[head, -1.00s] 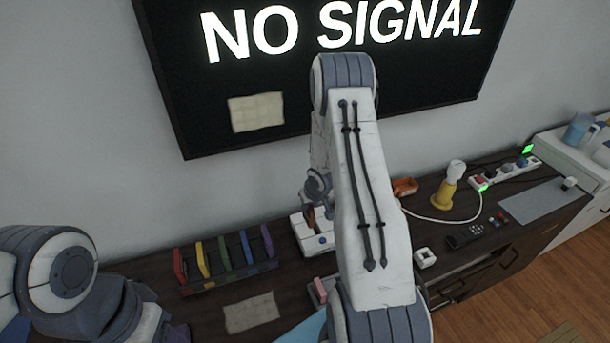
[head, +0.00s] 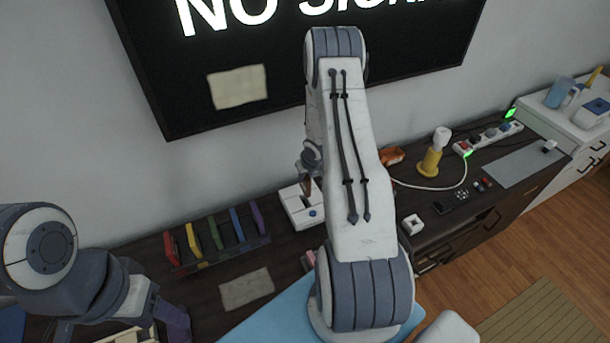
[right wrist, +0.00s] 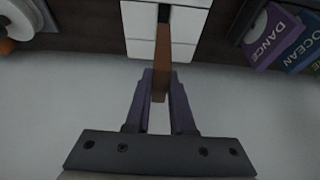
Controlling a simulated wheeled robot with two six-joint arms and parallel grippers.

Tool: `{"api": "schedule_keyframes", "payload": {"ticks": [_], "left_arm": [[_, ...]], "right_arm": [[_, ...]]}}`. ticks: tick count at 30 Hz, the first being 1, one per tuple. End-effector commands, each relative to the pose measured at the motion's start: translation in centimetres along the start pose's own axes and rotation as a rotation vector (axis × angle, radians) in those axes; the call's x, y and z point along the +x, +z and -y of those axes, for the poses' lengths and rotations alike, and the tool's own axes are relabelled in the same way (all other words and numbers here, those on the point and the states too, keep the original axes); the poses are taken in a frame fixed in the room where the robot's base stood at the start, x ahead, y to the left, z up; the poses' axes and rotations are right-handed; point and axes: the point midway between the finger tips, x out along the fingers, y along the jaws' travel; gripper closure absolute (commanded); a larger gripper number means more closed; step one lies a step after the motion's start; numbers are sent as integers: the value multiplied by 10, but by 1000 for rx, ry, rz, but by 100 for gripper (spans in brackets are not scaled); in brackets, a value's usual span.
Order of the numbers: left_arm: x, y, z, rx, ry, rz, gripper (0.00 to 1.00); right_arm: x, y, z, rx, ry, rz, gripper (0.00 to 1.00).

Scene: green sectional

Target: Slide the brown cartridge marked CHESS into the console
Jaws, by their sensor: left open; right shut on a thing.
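The brown cartridge (right wrist: 161,75) is held upright between the purple fingers of my right gripper (right wrist: 161,92), which is shut on it. Its far end lies in line with the dark slot of the white console (right wrist: 184,28); I cannot tell how deep it sits. The CHESS marking is not readable. In the head view the console (head: 291,207) stands on the dark cabinet below my right gripper (head: 309,180), partly behind my arm. My left gripper (head: 172,322) is open at the lower left, away from the console and partly out of frame.
A rack (head: 222,259) of several coloured cartridges stands left of the console. A yellow-based lamp (head: 431,162), a remote (head: 452,200) and a power strip (head: 488,138) lie to the right. The wall with the television is close behind the console.

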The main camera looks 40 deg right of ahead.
Motion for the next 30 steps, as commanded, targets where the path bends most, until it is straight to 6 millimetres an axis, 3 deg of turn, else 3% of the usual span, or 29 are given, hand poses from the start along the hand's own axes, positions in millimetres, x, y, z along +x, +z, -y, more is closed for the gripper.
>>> {"api": "schedule_keyframes", "payload": {"ticks": [6,12,30], "left_arm": [[23,1,2,-3,0,0,43],[33,2,2,-6,0,0,43],[34,2,2,-6,0,0,43]], "right_arm": [[24,10,0,1,0,0,100],[36,15,0,0,0,0,100],[37,16,0,0,0,0,100]]}}
